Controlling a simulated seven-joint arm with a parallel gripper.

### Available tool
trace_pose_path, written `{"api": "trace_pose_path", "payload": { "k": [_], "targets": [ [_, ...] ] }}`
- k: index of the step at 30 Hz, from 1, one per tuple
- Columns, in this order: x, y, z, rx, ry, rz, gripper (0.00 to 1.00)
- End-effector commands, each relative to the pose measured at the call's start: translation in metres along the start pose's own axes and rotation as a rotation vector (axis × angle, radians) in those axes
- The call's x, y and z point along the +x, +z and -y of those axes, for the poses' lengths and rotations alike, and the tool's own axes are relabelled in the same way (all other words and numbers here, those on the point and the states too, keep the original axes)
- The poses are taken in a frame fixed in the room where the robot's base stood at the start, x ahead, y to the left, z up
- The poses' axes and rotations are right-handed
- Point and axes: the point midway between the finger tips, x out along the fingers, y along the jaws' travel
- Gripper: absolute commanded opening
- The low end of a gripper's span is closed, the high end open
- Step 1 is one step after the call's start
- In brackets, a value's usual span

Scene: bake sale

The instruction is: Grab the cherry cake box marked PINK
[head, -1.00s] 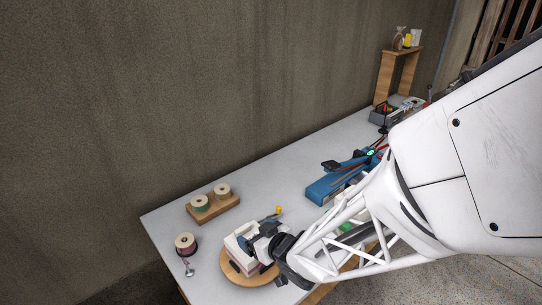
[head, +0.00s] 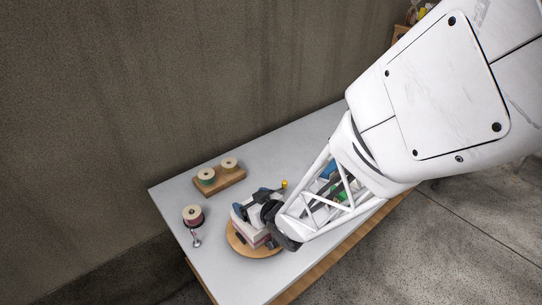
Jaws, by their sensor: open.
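A small pale box with a pinkish side (head: 259,240) sits on a round wooden board (head: 238,246) near the front left of the table. No marking on it can be read, so I cannot tell whether it says PINK. My gripper (head: 254,207) is open and right over the box, with its dark and blue parts covering much of it. I cannot tell whether the fingers touch the box. My arm reaches in from the upper right and hides what lies behind it.
A wooden block with two ribbon spools (head: 219,178) stands at the back left of the grey table (head: 285,150). A yellow-tipped item (head: 284,184) is just behind my gripper.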

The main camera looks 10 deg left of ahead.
Motion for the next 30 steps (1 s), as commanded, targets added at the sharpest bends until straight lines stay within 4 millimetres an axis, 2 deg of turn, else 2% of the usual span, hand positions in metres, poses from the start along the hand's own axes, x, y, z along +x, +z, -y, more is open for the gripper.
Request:
{"api": "trace_pose_path", "payload": {
  "k": [9,11,18,20,30],
  "targets": [
    [-0.0001,0.0,0.0,0.0,0.0,0.0,0.83],
    [-0.0001,0.0,0.0,0.0,0.0,0.0,0.75],
    [-0.0001,-0.0001,0.0,0.0,0.0,0.0,0.39],
    [-0.0001,-0.0005,-0.0001,-0.001,0.0,-0.001,0.32],
    [-0.0008,-0.0024,-0.0001,-0.001,0.0,-0.001,0.32]
  ]
}}
